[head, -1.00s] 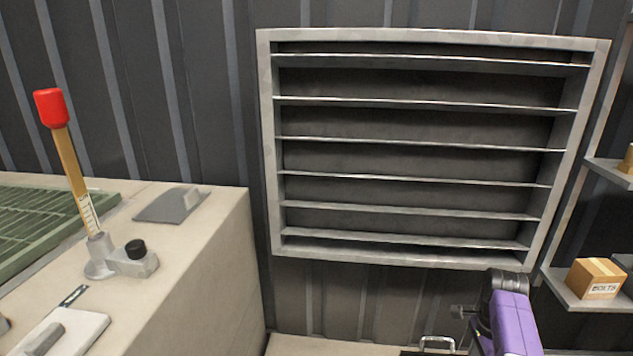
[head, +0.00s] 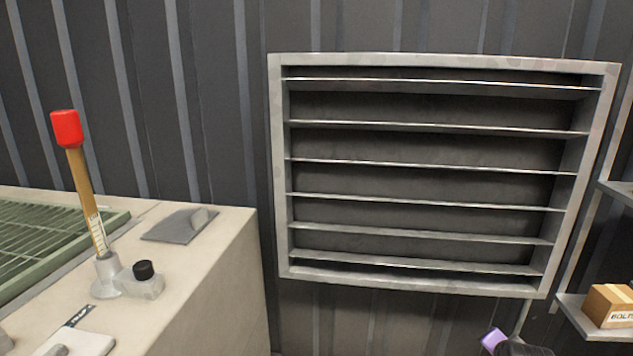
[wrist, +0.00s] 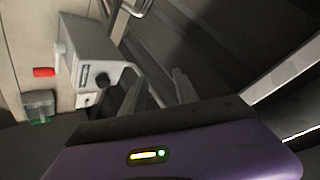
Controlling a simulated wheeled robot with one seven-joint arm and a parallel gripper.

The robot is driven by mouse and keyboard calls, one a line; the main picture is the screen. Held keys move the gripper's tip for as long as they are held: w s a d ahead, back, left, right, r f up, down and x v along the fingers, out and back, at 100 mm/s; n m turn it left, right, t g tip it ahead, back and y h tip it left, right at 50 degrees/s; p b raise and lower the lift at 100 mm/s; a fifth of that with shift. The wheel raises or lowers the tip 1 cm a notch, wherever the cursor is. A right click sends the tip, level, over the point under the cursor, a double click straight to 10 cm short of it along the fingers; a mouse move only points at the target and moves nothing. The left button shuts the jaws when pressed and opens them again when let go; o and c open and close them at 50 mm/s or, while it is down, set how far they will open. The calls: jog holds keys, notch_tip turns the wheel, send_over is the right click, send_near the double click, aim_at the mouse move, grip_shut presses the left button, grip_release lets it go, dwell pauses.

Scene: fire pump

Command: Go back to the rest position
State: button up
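In the wrist view my gripper (wrist: 157,92) shows as two dark fingers beyond the purple wrist housing. The fingers stand apart with nothing visible between them, so it looks open and empty. In the head view only a small purple and dark part of my arm shows at the bottom edge, right of the middle. My fingers cannot be made out there.
A red-capped lever (head: 82,185) stands on the pale block (head: 235,240) at left. A louvred vent (head: 425,287) fills the dark wall. A cardboard box (head: 611,306) sits on the right shelf. A grey labelled box (wrist: 90,55) and red knob (wrist: 43,72) show in the wrist view.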

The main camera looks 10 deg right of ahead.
jog(key=s+a+r+n+t+y, duration=0.2)
jog(key=s+a+r+n, duration=0.2)
jog(key=s+a, duration=0.9)
jog(key=s+a+r+n+t+y, duration=0.15)
jog(key=s+a+r+n, duration=0.5)
jog(key=s, duration=1.25)
jog(key=s+a+r+n+t+y, duration=0.2)
jog(key=s+a+r+n+t, duration=0.1)
jog(key=s+a, duration=1.1)
notch_tip(320, 180, up, 22)
jog(key=s+d+p, duration=0.1)
jog(key=d+p, duration=0.1)
jog(key=p, duration=2)
jog(key=shift+s+f, duration=0.15)
jog(key=shift+s, duration=0.25)
jog(key=shift+d+h, duration=0.15)
jog(key=shift+h, duration=0.1)
